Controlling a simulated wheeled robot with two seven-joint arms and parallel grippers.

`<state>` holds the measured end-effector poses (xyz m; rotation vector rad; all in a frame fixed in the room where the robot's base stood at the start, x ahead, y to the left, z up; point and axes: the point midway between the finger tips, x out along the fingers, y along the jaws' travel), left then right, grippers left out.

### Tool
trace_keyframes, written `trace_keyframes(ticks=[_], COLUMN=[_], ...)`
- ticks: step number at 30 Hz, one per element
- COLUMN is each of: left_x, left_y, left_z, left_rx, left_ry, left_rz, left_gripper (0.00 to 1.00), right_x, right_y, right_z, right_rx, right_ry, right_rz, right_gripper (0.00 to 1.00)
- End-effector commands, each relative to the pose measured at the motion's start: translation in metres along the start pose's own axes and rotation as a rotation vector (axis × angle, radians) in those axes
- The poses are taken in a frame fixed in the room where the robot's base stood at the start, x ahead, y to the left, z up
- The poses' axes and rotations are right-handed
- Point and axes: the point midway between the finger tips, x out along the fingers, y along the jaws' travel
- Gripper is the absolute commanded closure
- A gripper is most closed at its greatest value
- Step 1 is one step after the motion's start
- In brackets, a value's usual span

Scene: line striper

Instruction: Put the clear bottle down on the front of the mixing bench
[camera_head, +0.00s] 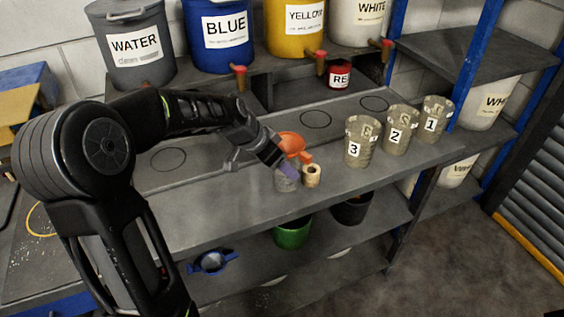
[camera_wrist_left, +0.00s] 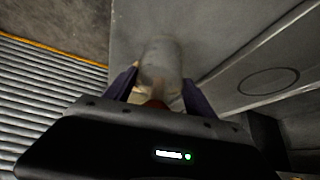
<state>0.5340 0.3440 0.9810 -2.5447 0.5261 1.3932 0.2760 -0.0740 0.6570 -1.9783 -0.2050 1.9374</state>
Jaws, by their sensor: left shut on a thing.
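The clear bottle (camera_head: 286,183) is at the front of the mixing bench (camera_head: 225,210), upright, with an orange top (camera_head: 291,143). My left gripper (camera_head: 285,165) is shut on it from the left. In the left wrist view the bottle (camera_wrist_left: 160,62) stands between the two fingers of the left gripper (camera_wrist_left: 158,85). Its base is at or just above the bench top; I cannot tell if it touches. My right gripper is not in view.
Clear cups numbered 3 (camera_head: 361,145), 2 (camera_head: 398,133) and 1 (camera_head: 434,116) stand farther right. A green pot (camera_head: 292,234) is on the lower shelf. The bench front to the left is clear.

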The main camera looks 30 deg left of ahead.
Motion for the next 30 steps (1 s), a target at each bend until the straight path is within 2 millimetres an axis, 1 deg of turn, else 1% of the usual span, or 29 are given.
trace_keyframes(ticks=[5,8,9,15,17,25,27,30], left_x=[-0.001,0.002,0.002,0.001,0.001,0.000,-0.002,-0.008], left_y=[0.000,0.000,0.000,0.000,0.000,0.000,0.000,-0.001], left_z=[-0.002,0.000,0.001,0.000,0.000,0.000,-0.002,-0.001], left_rx=[0.001,0.001,0.001,0.001,0.001,0.001,0.000,0.001], left_ry=[0.003,0.003,0.001,0.001,0.001,0.001,0.001,0.002], left_rz=[-0.002,-0.002,-0.001,0.000,0.000,0.000,0.000,-0.003], left_gripper=[1.00,1.00,0.35,0.18,0.14,0.14,0.14,0.14], right_x=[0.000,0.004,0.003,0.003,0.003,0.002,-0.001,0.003], right_y=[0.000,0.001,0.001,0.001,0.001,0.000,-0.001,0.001], right_z=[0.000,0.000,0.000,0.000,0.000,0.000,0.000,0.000], right_rx=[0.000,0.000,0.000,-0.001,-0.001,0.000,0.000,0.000], right_ry=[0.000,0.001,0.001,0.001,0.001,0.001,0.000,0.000], right_rz=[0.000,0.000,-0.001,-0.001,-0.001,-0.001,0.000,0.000], right_gripper=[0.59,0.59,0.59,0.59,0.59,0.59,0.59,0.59])
